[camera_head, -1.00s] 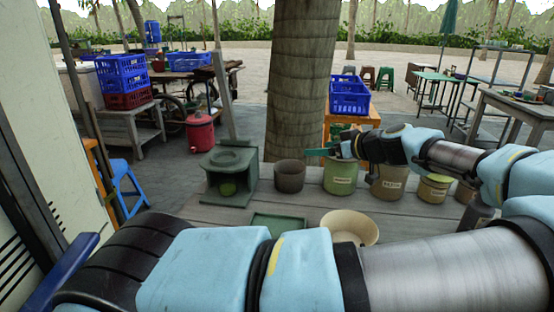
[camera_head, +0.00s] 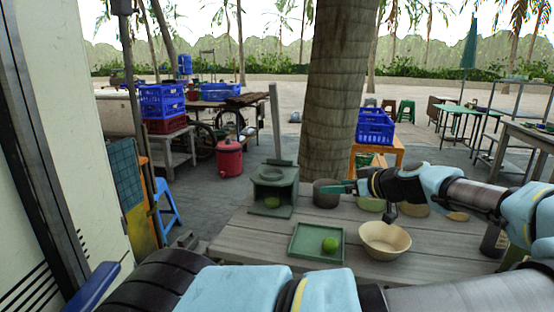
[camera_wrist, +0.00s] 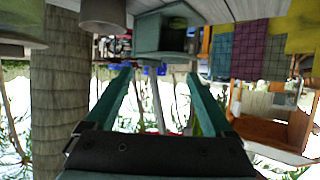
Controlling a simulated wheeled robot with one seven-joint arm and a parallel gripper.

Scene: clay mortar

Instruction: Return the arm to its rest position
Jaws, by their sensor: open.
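My arm reaches in from the right in the head view, over the wooden table (camera_head: 240,240). My gripper (camera_head: 340,188) points left, in front of the dark clay pot (camera_head: 325,200) in the picture. In the wrist view, my gripper (camera_wrist: 158,76) has its two green fingers wide apart with nothing between them. The wrist picture is upside down, with the grey-green clay stove (camera_wrist: 163,35) and a pot (camera_wrist: 103,14) at its top.
The clay stove (camera_head: 273,178) with a green round thing inside, a green tray (camera_head: 300,240) with a lime (camera_head: 330,245), and a cream bowl (camera_head: 384,240) stand on the table. My arm partly hides more pots. A tree trunk (camera_head: 338,100) rises behind.

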